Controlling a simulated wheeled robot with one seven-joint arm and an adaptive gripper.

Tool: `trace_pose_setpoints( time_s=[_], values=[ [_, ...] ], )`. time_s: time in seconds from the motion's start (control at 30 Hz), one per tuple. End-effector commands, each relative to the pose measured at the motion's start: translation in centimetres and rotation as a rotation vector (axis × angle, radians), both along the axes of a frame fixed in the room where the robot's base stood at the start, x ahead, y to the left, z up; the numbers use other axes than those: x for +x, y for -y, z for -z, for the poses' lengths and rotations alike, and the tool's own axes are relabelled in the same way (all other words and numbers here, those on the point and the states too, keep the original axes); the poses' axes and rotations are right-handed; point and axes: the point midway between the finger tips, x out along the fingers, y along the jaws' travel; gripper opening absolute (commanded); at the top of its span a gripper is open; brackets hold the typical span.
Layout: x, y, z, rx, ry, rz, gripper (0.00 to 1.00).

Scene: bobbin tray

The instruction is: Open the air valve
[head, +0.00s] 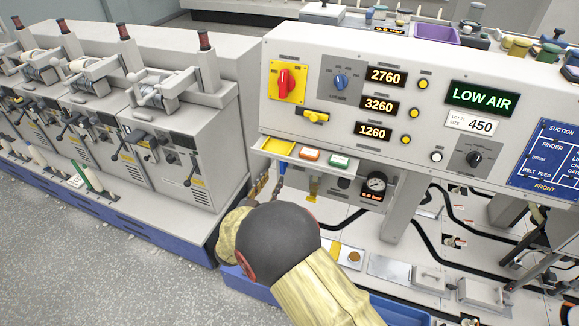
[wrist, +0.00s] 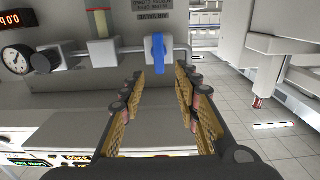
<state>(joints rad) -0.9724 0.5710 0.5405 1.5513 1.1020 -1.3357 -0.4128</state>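The air valve has a blue handle (wrist: 158,52) that shows upright in the wrist view, across a grey horizontal pipe (wrist: 185,47). A small part of the blue handle (head: 282,168) also shows in the head view, under the panel's shelf. My gripper (wrist: 160,73) is open and empty. In the wrist view its two fingertips lie to either side of the handle, with the handle a little beyond them; contact cannot be told. In the head view my gripper (head: 267,185) is partly hidden by my arm. The pressure gauge (head: 375,184) reads 0.0 bar.
The panel's display (head: 480,95) reads LOW AIR. A shelf with coloured buttons (head: 310,154) overhangs the valve area. In the wrist view a filter unit (wrist: 101,45) and the gauge (wrist: 18,59) stand left of the handle.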

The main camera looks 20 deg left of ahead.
Motion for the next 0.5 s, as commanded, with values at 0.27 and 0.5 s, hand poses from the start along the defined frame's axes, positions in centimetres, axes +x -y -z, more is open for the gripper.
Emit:
trace_pose_setpoints(
  time_s=[0.27,0.5],
  values=[
    [3.1,0.4,0.0,-0.011,0.005,0.004,0.32],
    [6.5,0.6,-0.1,-0.010,0.005,0.003,0.32]
  ],
)
